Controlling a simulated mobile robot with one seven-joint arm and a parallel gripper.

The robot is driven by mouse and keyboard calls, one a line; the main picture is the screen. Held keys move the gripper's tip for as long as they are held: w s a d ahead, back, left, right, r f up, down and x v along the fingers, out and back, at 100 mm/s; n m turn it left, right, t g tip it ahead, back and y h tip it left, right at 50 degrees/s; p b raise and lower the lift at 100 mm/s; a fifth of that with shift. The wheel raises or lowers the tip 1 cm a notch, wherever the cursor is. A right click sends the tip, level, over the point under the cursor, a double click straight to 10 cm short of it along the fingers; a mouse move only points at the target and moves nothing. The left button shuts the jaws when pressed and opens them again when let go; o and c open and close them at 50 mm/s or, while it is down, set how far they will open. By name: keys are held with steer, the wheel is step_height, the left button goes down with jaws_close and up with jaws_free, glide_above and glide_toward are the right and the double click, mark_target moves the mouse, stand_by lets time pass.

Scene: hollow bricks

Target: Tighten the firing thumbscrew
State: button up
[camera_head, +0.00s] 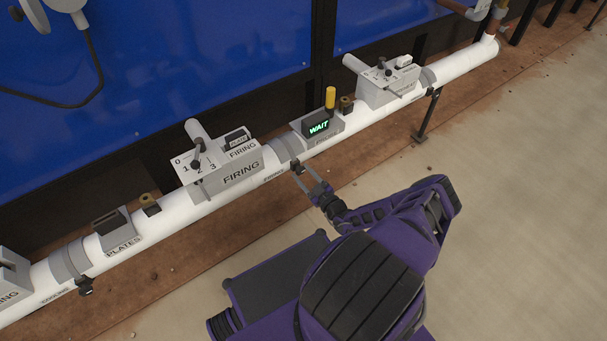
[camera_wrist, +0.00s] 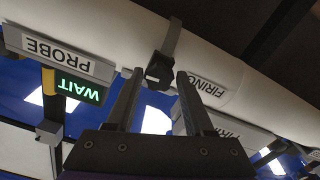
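The firing thumbscrew (camera_wrist: 158,72) is a small dark knob under a grey clamp band (camera_wrist: 173,40) on the white pipe. A FIRING label (camera_wrist: 208,88) is on the pipe beside it. In the head view the thumbscrew (camera_head: 298,168) hangs at the front of the clamp (camera_head: 288,148), right of the FIRING box (camera_head: 228,174). My gripper (camera_head: 306,176) is open below the knob. In the wrist view my gripper (camera_wrist: 160,75) has its fingertips either side of the knob, with small gaps. I cannot tell how far the knob sits between them.
A PROBE box (camera_head: 316,125) with a green WAIT display and yellow peg stands just right of the clamp. A PLATES box (camera_head: 116,230) and another dark thumbscrew (camera_head: 85,287) are farther left. Blue panels (camera_head: 200,50) stand behind the pipe. The floor (camera_head: 500,180) at right is clear.

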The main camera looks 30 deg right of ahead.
steer(key=o, duration=0.3)
steer(key=s+d, duration=0.1)
steer(key=s, duration=1.6)
steer(key=shift+s+d+p, duration=0.2)
steer(key=shift+p, duration=0.15)
